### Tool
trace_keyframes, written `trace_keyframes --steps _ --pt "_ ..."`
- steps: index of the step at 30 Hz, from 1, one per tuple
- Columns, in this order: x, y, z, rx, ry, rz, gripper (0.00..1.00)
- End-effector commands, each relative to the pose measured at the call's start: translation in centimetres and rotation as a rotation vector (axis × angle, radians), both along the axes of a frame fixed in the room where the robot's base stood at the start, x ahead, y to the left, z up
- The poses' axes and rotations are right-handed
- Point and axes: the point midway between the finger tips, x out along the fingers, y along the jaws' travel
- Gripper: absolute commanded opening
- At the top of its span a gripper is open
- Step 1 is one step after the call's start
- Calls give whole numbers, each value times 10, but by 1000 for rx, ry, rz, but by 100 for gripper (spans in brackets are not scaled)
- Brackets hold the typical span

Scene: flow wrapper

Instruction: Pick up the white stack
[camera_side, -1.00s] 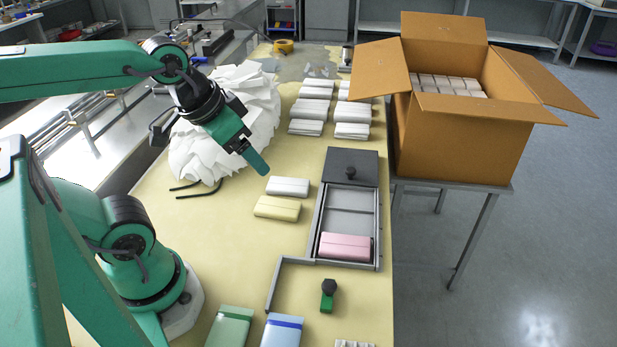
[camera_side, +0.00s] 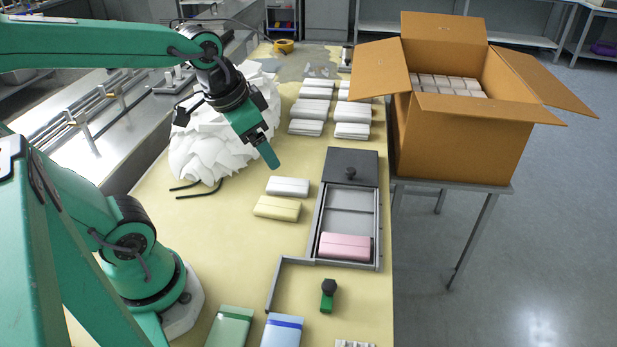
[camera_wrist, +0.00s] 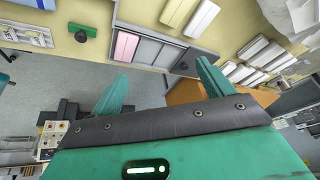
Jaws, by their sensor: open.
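The white stack (camera_side: 288,186) lies on the yellow tabletop, just behind the yellow stack (camera_side: 276,207) and left of the grey tray. In the wrist view the white stack (camera_wrist: 201,19) is at the top, right of the yellow stack (camera_wrist: 176,10). My gripper (camera_side: 270,157) hangs above and slightly behind the white stack in the side view, apart from it. In the wrist view my gripper (camera_wrist: 163,85) shows two green fingers spread wide with nothing between them.
A grey tray (camera_side: 316,220) with a dark end plate holds a pink stack (camera_side: 345,246). Several white stacks (camera_side: 311,108) lie farther back. A crumpled white pile (camera_side: 205,150) is behind my gripper. An open cardboard box (camera_side: 460,135) stands at right.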

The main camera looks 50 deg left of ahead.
Motion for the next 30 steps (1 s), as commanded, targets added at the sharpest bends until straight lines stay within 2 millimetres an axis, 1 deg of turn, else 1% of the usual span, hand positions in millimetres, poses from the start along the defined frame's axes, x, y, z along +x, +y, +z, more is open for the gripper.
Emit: trace_keyframes --steps 1,3,8,14,23,30 --pt "8 5 -3 13 22 -19 80" --pt "18 10 -7 30 48 -52 80" --pt "41 24 -19 64 106 -132 80" --pt "68 44 -39 94 179 -232 80" --pt "103 78 -82 117 279 -392 80" --pt "123 107 -125 113 352 -521 80"
